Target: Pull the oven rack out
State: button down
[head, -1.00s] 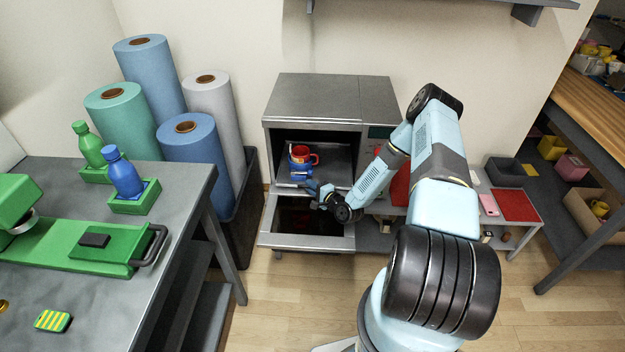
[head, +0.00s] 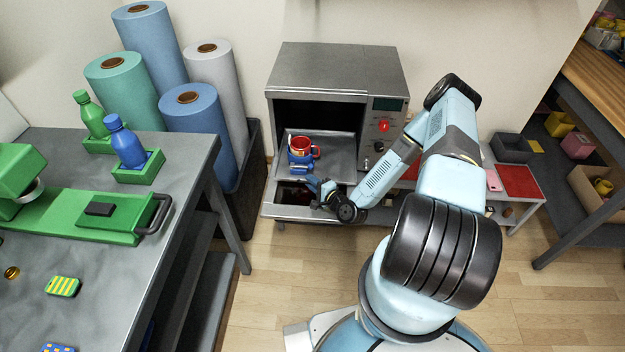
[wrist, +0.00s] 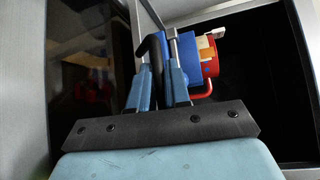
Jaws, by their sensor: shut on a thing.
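The oven (head: 335,68) stands against the wall with its door (head: 285,212) folded down in front. The grey rack (head: 338,150) sticks out of the oven opening over the door. A red mug in a blue holder (head: 300,160) stands on the rack's left part. My gripper (head: 312,184) is at the rack's front edge, left of its middle. In the wrist view my gripper (wrist: 160,85) is shut on the rack's front, close to the blue holder (wrist: 180,58) and red mug (wrist: 208,60). The exact contact is partly hidden by the fingers.
A workbench (head: 120,270) with a green press and bottles is at the left. Rolls (head: 208,125) stand in a dark bin beside the oven. A low shelf with a red mat (head: 519,181) is at the right. The floor (head: 270,270) in front of the door is clear.

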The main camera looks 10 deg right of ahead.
jog(key=shift+s+d+f, duration=0.1)
jog(key=shift+s+f, duration=0.05)
jog(key=shift+f, duration=0.05)
jog(key=c, duration=1.2)
grip_release()
jog(key=shift+r, duration=0.1)
jog(key=v, duration=1.3)
jog(key=shift+s+d, duration=0.1)
jog(key=shift+s, duration=0.2)
